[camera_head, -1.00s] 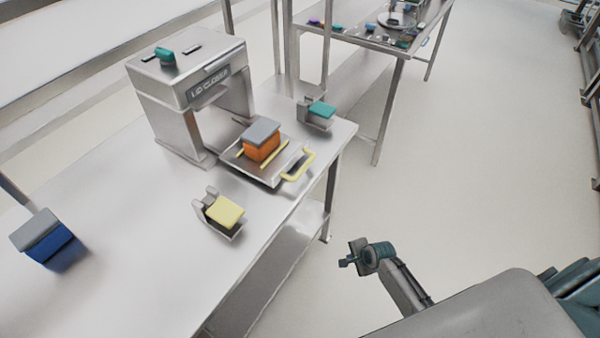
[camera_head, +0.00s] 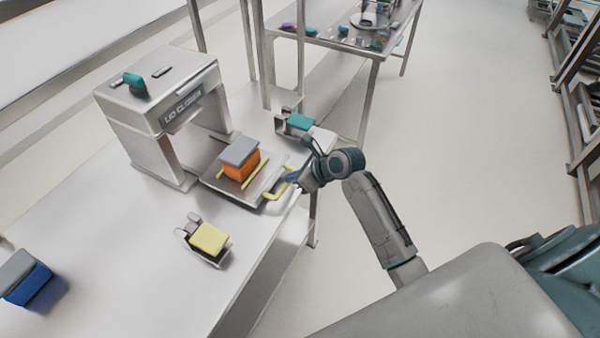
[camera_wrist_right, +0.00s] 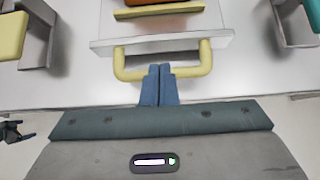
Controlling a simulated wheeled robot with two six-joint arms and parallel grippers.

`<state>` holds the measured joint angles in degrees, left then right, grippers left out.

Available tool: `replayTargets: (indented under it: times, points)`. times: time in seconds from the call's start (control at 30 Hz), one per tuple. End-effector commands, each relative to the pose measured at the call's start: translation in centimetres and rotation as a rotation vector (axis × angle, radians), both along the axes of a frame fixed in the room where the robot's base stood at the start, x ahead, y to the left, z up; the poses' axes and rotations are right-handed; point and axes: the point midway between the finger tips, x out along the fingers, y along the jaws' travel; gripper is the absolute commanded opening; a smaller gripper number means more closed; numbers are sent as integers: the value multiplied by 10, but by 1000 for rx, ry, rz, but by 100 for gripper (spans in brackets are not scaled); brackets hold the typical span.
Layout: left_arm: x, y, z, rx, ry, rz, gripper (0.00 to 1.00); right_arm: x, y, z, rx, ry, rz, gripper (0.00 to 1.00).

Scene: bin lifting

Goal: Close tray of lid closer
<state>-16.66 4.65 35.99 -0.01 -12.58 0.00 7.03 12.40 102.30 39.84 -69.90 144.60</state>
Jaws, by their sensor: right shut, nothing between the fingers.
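The lid closer (camera_head: 165,100) is a grey machine on the steel table. Its tray (camera_head: 215,187) is pulled out in front and carries an orange bin (camera_head: 240,170) with a grey lid between yellow rails. A yellow handle (camera_head: 273,192) is on the tray's front edge; it also shows in the right wrist view (camera_wrist_right: 207,58). My right gripper (camera_head: 290,177) is shut and empty at the handle. In the right wrist view its blue fingertips (camera_wrist_right: 158,72) are together at the handle's bar, near its middle; I cannot tell whether they touch.
A yellow box in a metal holder (camera_head: 209,240) stands left of the tray's front, and a teal one (camera_head: 298,122) stands beyond it. A blue bin with grey lid (camera_head: 24,277) is at far left. Another table (camera_head: 350,45) stands behind.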

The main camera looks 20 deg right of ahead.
Motion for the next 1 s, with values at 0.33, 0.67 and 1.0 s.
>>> replayTargets:
  times: [0.33, 0.67, 1.0]
  points:
    - [-13, -2, 9, -3, 17, 1, 86, 27, 21, -30, -1, 0, -1, 0]
    - [-17, -2, 9, -2, 22, 1, 86, 29, 22, -34, -2, -1, -1, 0]
    - [-8, -2, 7, -2, 11, 2, 86, 50, 30, -34, 0, -2, 0, 0]
